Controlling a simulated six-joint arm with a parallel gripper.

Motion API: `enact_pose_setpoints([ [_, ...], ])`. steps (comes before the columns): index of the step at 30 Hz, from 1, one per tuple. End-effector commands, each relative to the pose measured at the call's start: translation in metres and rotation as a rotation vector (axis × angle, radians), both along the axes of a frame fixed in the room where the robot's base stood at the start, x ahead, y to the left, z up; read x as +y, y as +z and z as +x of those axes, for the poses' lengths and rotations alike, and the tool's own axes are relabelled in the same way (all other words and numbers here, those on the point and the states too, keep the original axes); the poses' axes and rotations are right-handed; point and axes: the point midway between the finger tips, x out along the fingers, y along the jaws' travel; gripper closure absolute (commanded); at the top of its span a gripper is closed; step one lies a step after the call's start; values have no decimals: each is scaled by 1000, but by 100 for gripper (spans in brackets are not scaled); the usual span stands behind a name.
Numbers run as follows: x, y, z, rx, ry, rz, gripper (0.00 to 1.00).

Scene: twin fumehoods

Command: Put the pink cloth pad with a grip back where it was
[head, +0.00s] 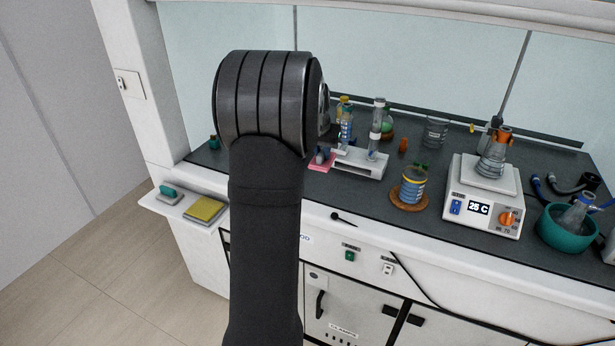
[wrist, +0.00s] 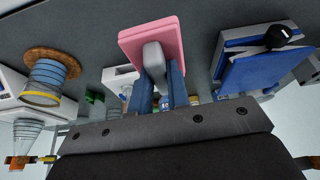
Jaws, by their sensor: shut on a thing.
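The pink cloth pad (head: 321,167) shows just right of my arm in the head view, at the bench's front part, beside a white rack. In the wrist view the pad (wrist: 172,38) is a flat pink slab with a grey grip (wrist: 153,56). My gripper (wrist: 158,78) is shut on that grip, one blue-grey finger on each side. In the head view my arm hides most of the gripper. I cannot tell whether the pad touches the bench or is held just above it.
The white rack (head: 359,163) holds glassware close to the pad. A banded beaker on a cork ring (head: 409,201) and a hotplate (head: 484,203) stand to the right. A side shelf (head: 157,206) bears a teal-handled block and a yellow pad. A blue box-like thing (wrist: 262,72) shows in the wrist view.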

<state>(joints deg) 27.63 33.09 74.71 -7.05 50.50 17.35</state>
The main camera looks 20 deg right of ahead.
Motion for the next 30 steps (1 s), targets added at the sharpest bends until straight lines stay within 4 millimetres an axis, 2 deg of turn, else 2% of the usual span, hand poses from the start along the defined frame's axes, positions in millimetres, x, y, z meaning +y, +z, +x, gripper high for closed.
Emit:
enact_pose_setpoints([
  [1,-17,4,-5,-2,-22,0,100],
  [3,-31,8,-10,-2,-40,2,100],
  [8,-45,10,-13,1,-58,4,100],
  [11,-39,2,-3,1,-58,4,100],
  [21,5,-44,59,1,-57,3,100],
  [25,14,-54,74,-1,-58,2,100],
  [30,18,-61,80,0,-59,2,100],
])
